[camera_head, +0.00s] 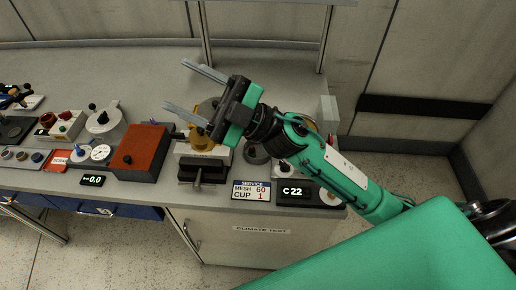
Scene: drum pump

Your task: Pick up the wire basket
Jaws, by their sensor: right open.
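I cannot make out a wire basket in the head view; my right arm and gripper cover part of the bench. My right gripper (176,85) is open, with its two long grey fingers spread and nothing between them. It is over the grey bench top (130,75) and points to the left. My left gripper is out of view.
A red-brown box (143,150) and a vise-like device (203,172) stand near the bench's front edge. A yellow-brown object (205,132) is partly behind my gripper. A sign (251,190) and a C22 display (292,192) are at right. The back bench is clear.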

